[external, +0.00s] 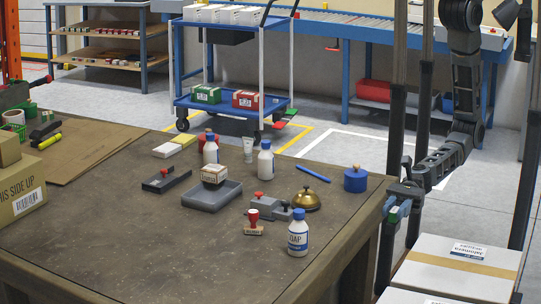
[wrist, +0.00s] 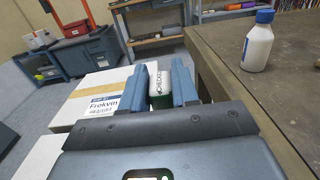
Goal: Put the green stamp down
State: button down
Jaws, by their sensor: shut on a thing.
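My gripper (external: 396,203) is at the right edge of the brown table (external: 140,250), just past its front right side. It is shut on a small white and green thing, seemingly the green stamp (wrist: 160,90), which shows between its two blue-grey fingers in the wrist view (wrist: 160,78). The stamp has dark lettering on its white part and green below. In the external view only a small green bit of it (external: 393,213) shows, and the fingers hide the rest. It appears held clear of the table.
A soap bottle (external: 298,233), red-handled stamp (external: 253,228), brass bell (external: 306,201), blue jar (external: 355,180) and grey tray (external: 225,198) with a small box stand on the table. White cartons (external: 455,270) are beside its right edge. The table's front left is bare.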

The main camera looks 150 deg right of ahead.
jog(key=s+d+r+m+h+b, duration=0.1)
jog(key=s+d+r, duration=0.15)
jog(key=d, duration=0.55)
jog(key=s+d+r+h+b, duration=0.1)
jog(key=s+d, duration=0.2)
jog(key=d, duration=0.6)
jog(key=s+d+r+m+h+b, duration=0.1)
jog(key=s+d+r, duration=0.1)
jog(key=d, duration=0.6)
jog(key=s+d+r+m+g+h+b, duration=0.1)
jog(key=s+d+h, duration=0.1)
jog(key=s+d, duration=0.75)
jog(key=s+d+r+m+g+h+b, duration=0.1)
jog(key=s+d, duration=0.5)
jog(key=s, duration=0.7)
jog(key=shift+w+a+f+b, duration=0.25)
jog(key=shift+w+a+f, duration=0.6)
jog(key=shift+w+f, duration=0.9)
jog(key=shift+w+a+f+b, duration=0.25)
jog(key=shift+w+a+f, duration=0.55)
jog(key=shift+w+f, duration=0.95)
jog(key=shift+w+a+f+b, duration=0.25)
jog(key=shift+w+a+f, duration=0.6)
jog(key=shift+w+f, duration=0.85)
jog(key=shift+s+f, duration=0.3)
jog(key=shift+f, duration=0.05)
jog(key=c, duration=0.8)
grip_release()
jog(key=shift+c, duration=0.2)
